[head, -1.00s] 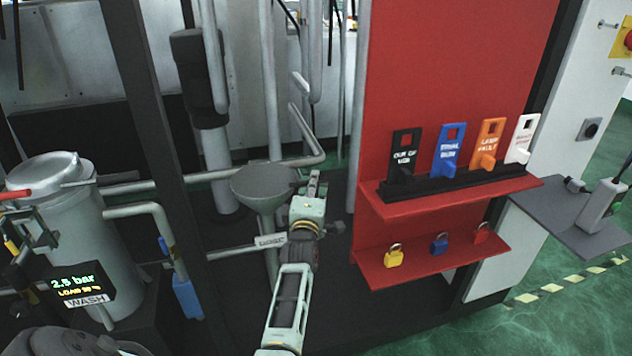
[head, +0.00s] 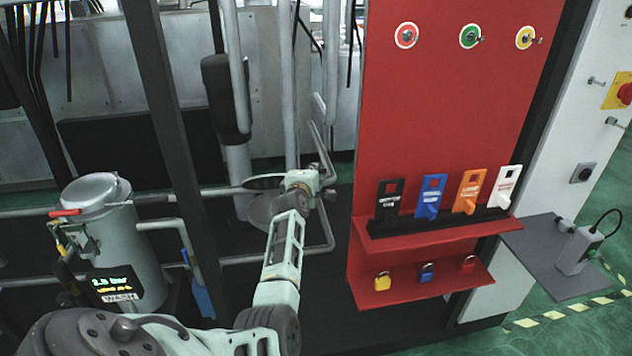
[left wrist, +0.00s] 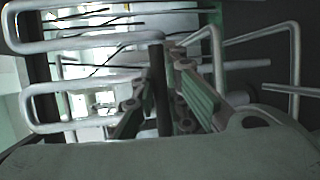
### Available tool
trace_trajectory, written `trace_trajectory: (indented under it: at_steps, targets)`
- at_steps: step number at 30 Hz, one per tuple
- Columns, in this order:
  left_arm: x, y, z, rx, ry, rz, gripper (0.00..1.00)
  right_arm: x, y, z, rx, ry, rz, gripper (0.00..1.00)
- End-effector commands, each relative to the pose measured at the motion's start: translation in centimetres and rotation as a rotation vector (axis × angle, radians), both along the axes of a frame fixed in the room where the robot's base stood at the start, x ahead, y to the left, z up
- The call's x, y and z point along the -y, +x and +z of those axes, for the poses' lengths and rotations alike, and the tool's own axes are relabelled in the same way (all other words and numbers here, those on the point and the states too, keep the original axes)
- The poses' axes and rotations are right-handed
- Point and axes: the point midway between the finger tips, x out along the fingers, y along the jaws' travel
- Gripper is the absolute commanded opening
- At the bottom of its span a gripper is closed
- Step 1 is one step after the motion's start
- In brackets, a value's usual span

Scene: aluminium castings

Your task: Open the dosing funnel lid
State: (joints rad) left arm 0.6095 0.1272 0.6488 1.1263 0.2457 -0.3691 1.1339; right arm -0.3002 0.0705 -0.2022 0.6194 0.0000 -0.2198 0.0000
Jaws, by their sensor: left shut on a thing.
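The dosing funnel (head: 258,210) stands left of the red panel in the head view, its grey round mouth partly hidden by my left arm. Its lid (head: 262,182) shows as a thin dark disc above the mouth, with a gap between them. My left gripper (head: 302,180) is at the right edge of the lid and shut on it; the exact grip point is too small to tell. In the left wrist view the fingers (left wrist: 170,88) close around a dark upright bar (left wrist: 160,85), probably part of the lid. My right gripper is not in view.
A red panel (head: 440,110) with coloured tags and padlocks on shelves stands right of the funnel. A dark post (head: 165,130) and a grey vessel (head: 105,215) with a display stand left. Pipes (head: 322,165) run behind the funnel.

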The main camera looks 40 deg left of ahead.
Motion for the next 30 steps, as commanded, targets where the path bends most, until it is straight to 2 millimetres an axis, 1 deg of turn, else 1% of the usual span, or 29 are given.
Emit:
trace_trajectory:
  at_steps: [1,5,9,11,15,16,21,30]
  targets:
    - [-0.6,0.4,0.9,0.01,-0.005,0.003,0.0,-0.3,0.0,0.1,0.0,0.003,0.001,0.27]
    - [-1.8,1.4,1.9,0.011,-0.004,0.004,0.0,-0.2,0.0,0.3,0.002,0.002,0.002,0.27]
    - [-3.0,2.4,2.7,0.009,-0.004,0.004,0.0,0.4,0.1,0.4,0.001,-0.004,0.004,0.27]
    - [-3.4,3.0,3.3,-0.014,-0.041,0.005,0.0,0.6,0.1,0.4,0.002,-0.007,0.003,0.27]
    - [-4.4,3.7,3.5,-0.075,-0.111,0.004,0.0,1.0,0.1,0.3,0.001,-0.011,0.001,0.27]
    - [-4.5,3.8,3.3,-0.083,-0.115,0.003,0.0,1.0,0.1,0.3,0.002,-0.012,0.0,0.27]
    - [-5.3,4.5,3.5,-0.082,-0.109,0.004,0.0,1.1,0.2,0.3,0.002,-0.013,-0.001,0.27]
    - [-5.9,4.9,3.7,-0.08,-0.108,0.004,0.0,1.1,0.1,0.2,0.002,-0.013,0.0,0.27]
